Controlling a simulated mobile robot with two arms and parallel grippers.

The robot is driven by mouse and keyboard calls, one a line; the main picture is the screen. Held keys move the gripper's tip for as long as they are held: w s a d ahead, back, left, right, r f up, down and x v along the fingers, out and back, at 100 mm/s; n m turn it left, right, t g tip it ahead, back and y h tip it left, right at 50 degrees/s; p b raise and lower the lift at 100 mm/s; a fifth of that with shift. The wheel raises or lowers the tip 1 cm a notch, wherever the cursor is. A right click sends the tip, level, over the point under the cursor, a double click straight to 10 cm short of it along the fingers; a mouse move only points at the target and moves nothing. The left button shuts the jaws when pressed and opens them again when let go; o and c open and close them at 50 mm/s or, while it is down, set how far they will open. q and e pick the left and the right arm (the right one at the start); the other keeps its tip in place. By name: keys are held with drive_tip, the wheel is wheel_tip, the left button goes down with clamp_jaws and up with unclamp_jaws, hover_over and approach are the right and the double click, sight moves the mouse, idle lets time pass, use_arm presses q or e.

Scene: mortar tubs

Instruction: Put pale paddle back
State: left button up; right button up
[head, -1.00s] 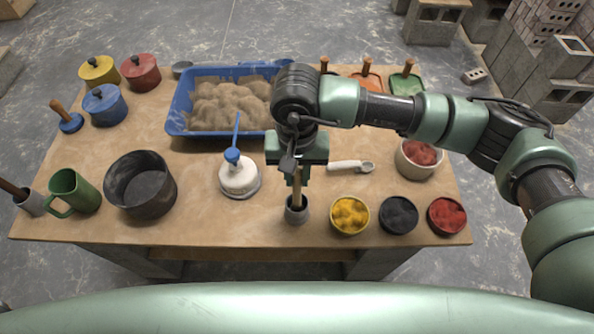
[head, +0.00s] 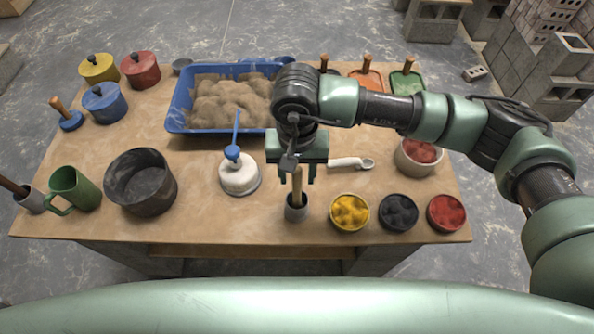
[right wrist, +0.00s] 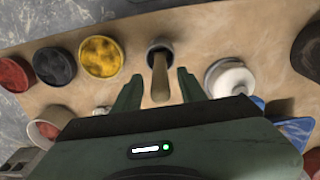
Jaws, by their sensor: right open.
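A pale wooden paddle (head: 297,181) stands upright in a small grey cup (head: 296,208) near the table's front edge. Only its handle shows; its lower end is hidden in the cup. In the right wrist view the handle (right wrist: 160,82) rises from the cup (right wrist: 160,47) between my fingers. My right gripper (head: 297,178) is open around or just above the handle's upper part, with a finger on each side and gaps between. It also shows open in the right wrist view (right wrist: 158,88). My left gripper is not in view.
Bowls of yellow (head: 349,212), black (head: 398,212) and red (head: 446,212) powder stand right of the cup. A white pot with a blue tool (head: 239,176) stands left. A blue sand tub (head: 180,112) is behind. A white scoop (head: 345,163) lies behind right.

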wheel_tip(320, 180, up, 11)
drive_tip(key=b, duration=0.4)
drive_tip(key=shift+b, duration=0.3)
drive_tip(key=shift+r, duration=0.6)
